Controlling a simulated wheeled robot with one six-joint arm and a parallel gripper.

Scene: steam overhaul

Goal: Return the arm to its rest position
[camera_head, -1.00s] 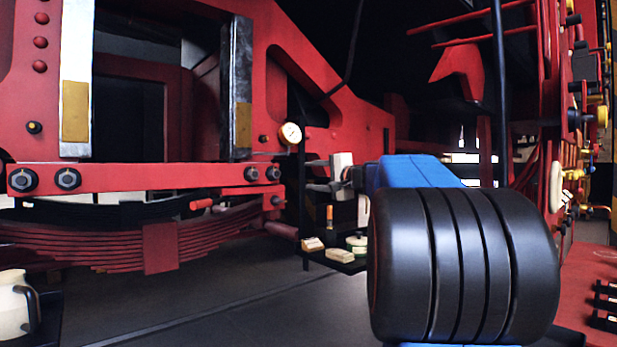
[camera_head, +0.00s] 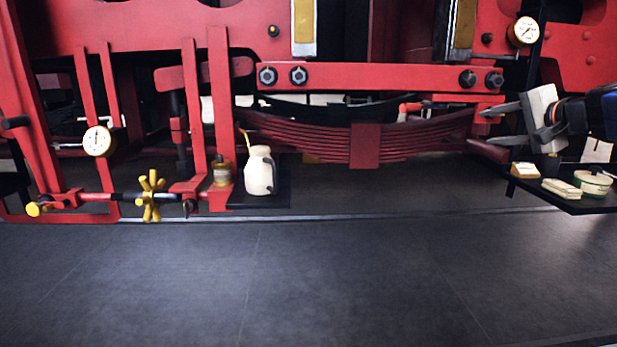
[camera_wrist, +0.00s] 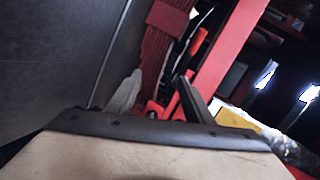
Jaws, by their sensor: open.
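My gripper (camera_head: 497,127) is at the right side of the head view, at the end of my arm, which comes in from the right edge. Its two grey fingers point left and stand apart, with nothing between them. In the wrist view both fingers of my gripper (camera_wrist: 158,88) show spread and empty. Beyond them are the red leaf spring (camera_wrist: 158,45) and a red beam (camera_wrist: 228,50). The leaf spring (camera_head: 365,140) lies to the left of the gripper in the head view. Most of my arm is out of view.
A dark shelf (camera_head: 575,205) with small boxes and a round tin (camera_head: 592,183) is below my gripper. A dial gauge (camera_head: 525,31) is above it. A cream jug (camera_head: 259,171) and a yellow handwheel (camera_head: 150,195) are at the left. The front floor is clear.

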